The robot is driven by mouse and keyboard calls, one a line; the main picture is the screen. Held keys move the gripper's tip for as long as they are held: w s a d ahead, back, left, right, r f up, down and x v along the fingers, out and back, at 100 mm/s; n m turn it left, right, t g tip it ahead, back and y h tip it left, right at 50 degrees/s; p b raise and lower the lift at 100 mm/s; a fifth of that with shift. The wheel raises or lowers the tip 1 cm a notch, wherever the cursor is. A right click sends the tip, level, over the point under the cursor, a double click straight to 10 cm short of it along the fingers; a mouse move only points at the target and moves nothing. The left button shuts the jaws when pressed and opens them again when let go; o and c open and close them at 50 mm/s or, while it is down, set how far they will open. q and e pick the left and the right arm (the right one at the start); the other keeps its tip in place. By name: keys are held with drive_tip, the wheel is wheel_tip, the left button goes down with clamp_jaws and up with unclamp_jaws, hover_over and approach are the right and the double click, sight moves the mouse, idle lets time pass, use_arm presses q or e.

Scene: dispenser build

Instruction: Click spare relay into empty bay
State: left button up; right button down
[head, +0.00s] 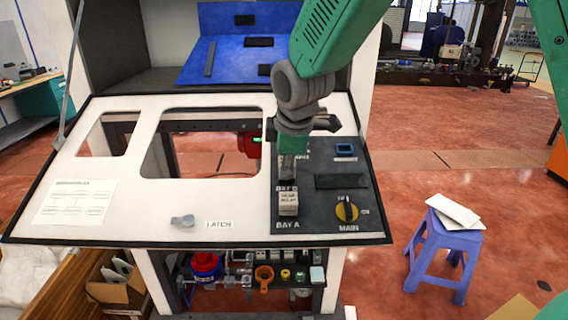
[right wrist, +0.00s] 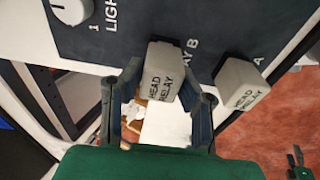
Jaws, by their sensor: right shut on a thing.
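My right gripper (head: 289,166) is over the dark panel (head: 318,222) at the bay column, pointing down. In the right wrist view its two fingers (right wrist: 163,97) are shut on a pale relay marked HEAD RELAY (right wrist: 160,75). The held relay is at the bay B label, close to the panel; I cannot tell whether it is seated. A second pale relay marked HEAD RELAY (head: 288,203) stands in bay A, just in front of the gripper, and also shows in the right wrist view (right wrist: 242,84), apart from the fingers.
A yellow MAIN knob (head: 346,211) and a blue-framed switch (head: 345,149) are right of the bays. A grey latch (head: 183,220) is on the white board (head: 120,215), which has two cut-outs. A blue stool (head: 445,240) stands right on the floor.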

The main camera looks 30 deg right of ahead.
drive_tip(key=shift+p, duration=0.35)
drive_tip(key=shift+w+f, duration=0.1)
drive_tip(key=shift+f, duration=0.15)
idle(1.1)
drive_tip(key=c, duration=0.6)
unclamp_jaws()
drive_tip(key=shift+c, duration=0.2)
drive_tip(key=shift+p+v, duration=0.5)
drive_tip(key=shift+v, duration=2.5)
